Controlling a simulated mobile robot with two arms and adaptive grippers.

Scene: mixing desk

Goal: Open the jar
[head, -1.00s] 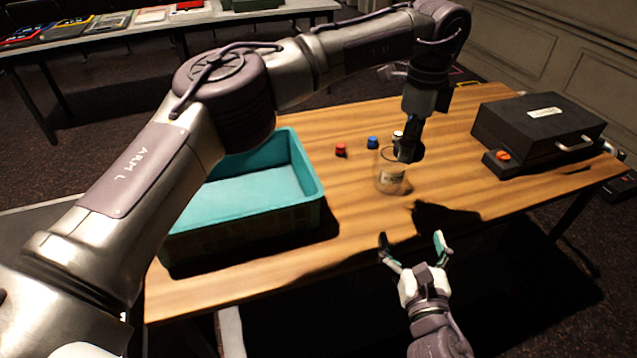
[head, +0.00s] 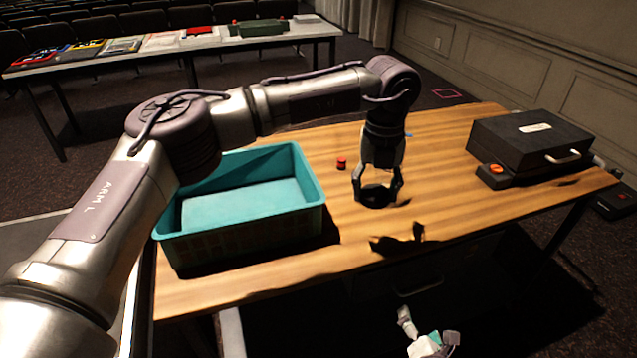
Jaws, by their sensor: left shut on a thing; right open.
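My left gripper (head: 377,194) points down over the middle of the table. Its fingers are shut on a dark round thing (head: 375,197) that looks like a lid. The clear glass jar cannot be made out now; the gripper and the dark thing may hide it. I cannot tell whether the dark thing touches a jar. My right gripper (head: 432,342) is low at the bottom edge, in front of the table, open and empty, and partly cut off.
A teal crate (head: 310,200) stands on the wooden table (head: 300,265) at the left. A small red object (head: 341,163) lies between crate and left gripper. The front middle is clear.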

